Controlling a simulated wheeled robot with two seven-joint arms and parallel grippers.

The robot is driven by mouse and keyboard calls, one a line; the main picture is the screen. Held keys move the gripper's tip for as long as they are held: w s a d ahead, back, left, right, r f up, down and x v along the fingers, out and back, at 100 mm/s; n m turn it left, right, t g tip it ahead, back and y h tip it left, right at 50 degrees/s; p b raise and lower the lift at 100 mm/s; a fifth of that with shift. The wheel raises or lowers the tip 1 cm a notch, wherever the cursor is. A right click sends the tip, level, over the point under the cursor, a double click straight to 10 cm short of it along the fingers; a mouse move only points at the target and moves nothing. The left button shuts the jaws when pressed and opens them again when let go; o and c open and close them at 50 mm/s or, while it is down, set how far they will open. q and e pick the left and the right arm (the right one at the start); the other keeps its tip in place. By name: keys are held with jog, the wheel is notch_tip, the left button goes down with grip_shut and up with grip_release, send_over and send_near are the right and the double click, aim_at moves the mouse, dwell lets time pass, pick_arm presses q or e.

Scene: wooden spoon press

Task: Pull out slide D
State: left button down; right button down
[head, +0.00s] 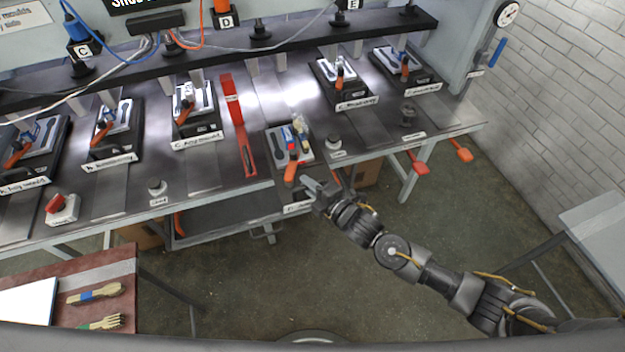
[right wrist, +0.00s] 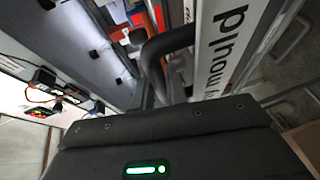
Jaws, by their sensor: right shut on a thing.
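Slide D (head: 274,143), a dark tray with a grey mould plate and an orange-handled clamp (head: 291,170), stands well forward of the neighbouring slides, its front at the bench's front edge. Its white front label (head: 297,207) is partly hidden. My right gripper (head: 318,190) is at its front and is shut on its dark handle. In the right wrist view the bent handle (right wrist: 158,50) shows beside the white label (right wrist: 232,45) reading "mould"; the fingertips are hidden there. My left gripper is not in view.
Slide C (head: 200,133) stands farther back to the left, slide E (head: 357,103) to the right. A red strip (head: 238,125) lies left of slide D. Open floor (head: 340,270) lies in front.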

jog(key=shift+s+f, duration=0.25)
jog(key=c, duration=1.8)
grip_release()
jog(key=shift+o, duration=0.5)
jog(key=shift+s+r, duration=0.1)
jog(key=shift+r, duration=0.05)
jog(key=shift+s+d, duration=0.1)
jog(key=shift+d, duration=0.15)
jog(key=b+v, duration=0.2)
jog(key=v, duration=0.8)
jog(key=shift+s+b, duration=0.2)
jog(key=shift+b, duration=0.1)
jog(key=shift+r, duration=0.15)
